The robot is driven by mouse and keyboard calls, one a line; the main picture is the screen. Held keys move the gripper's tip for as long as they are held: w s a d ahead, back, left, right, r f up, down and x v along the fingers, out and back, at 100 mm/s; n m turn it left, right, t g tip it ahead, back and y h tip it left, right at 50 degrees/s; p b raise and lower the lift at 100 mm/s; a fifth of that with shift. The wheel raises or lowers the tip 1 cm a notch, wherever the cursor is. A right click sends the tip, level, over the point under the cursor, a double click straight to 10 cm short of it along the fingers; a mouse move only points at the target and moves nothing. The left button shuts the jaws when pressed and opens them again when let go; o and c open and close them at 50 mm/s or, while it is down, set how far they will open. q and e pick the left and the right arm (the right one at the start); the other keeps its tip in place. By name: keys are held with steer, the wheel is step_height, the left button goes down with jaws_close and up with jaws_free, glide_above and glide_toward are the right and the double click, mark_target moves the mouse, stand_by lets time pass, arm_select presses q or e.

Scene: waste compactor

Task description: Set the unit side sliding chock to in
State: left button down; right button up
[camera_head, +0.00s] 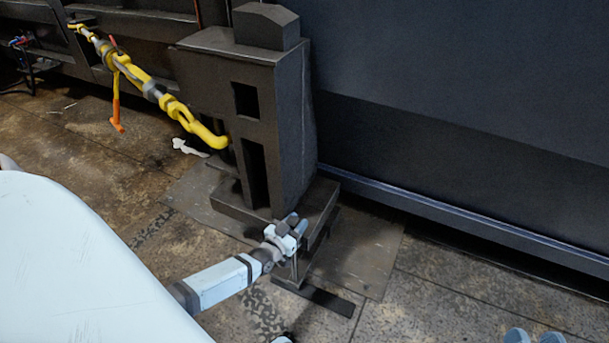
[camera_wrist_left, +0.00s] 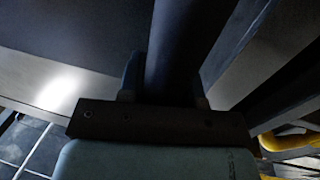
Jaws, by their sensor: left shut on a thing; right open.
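The sliding chock (camera_head: 325,298) shows in the head view as a dark metal piece with a flat bar on the floor and a thin upright part. It is at the foot of the dark compactor post (camera_head: 280,140). My left gripper (camera_head: 297,226) is shut at the top of the upright part, beside the post's base. In the left wrist view a dark bar (camera_wrist_left: 182,50) stands between the fingers of my left gripper (camera_wrist_left: 165,95). The gripper hides part of the chock. My right gripper (camera_head: 533,337) shows only its pale tips at the bottom right edge, open and away from the chock.
A yellow turnbuckle (camera_head: 140,77) with an orange handle (camera_head: 116,114) runs to the post from upper left. A large dark container wall (camera_head: 470,90) with a low rail (camera_head: 470,218) stands at right. The tiled floor (camera_head: 440,300) at the lower right is mostly clear.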

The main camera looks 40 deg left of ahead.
arm_select(q)
steer(key=shift+s+a, duration=0.15)
steer(key=shift+a, duration=0.35)
arm_select(e)
steer(key=shift+d+f, duration=0.3)
steer(key=shift+f, duration=0.1)
arm_select(q)
steer(key=c, duration=0.8)
jaws_free()
steer(key=shift+a+f, duration=0.1)
steer(key=shift+a, duration=0.05)
arm_select(e)
steer(key=shift+a+r, duration=0.1)
steer(key=shift+a, duration=0.05)
arm_select(q)
steer(key=shift+s, duration=0.15)
arm_select(e)
steer(key=shift+r, duration=0.1)
